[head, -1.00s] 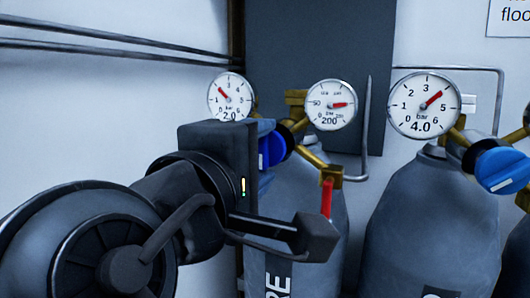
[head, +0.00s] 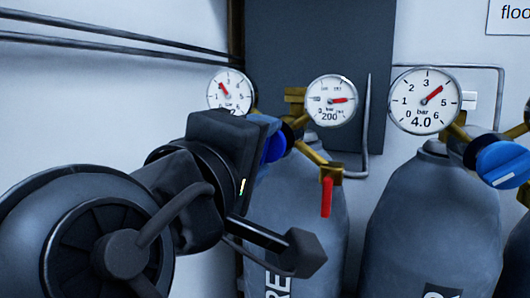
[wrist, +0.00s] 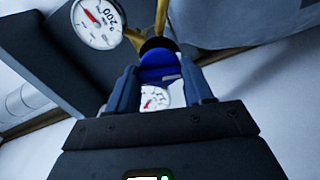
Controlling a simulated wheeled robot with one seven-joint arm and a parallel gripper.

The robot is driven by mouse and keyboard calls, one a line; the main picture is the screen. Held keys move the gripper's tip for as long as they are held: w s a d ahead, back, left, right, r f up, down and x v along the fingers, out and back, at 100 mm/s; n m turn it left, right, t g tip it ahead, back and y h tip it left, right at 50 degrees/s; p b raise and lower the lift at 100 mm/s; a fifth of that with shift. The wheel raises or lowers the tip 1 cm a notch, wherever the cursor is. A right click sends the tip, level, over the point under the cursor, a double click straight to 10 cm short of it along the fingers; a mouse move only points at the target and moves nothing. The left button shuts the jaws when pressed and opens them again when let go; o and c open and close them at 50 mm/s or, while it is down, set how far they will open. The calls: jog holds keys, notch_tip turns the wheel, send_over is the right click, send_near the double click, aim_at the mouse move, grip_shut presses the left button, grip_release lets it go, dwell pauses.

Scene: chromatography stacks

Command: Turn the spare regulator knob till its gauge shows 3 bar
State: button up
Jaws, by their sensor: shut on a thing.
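The spare regulator's blue knob (wrist: 158,66) sits between the two fingers of my gripper (wrist: 161,80) in the wrist view, and the gripper is shut on it. In the head view the knob (head: 275,147) shows just right of my gripper, partly hidden by it. The small delivery gauge (head: 230,90) at the upper left has its red needle pointing up and left, near 2; its printed number is mostly covered by my gripper. The grey cylinder (head: 305,215) below bears a label ending in "RE".
A second gauge (head: 331,102) reads 200. A red valve lever (head: 326,197) hangs close to the right of my wrist. A neighbouring cylinder (head: 428,225) has its own gauge (head: 424,101) at 4.0 and blue knob (head: 502,164). A wall is at left.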

jog(key=shift+f+m+b, duration=0.1)
jog(key=shift+m+b, duration=0.4)
jog(key=shift+m, duration=0.9)
jog(key=o, duration=1)
jog(key=shift+o, duration=0.2)
jog(key=b+v, duration=0.1)
jog(key=v, duration=0.6)
jog(key=shift+s+a, duration=0.15)
jog(key=shift+s, duration=0.2)
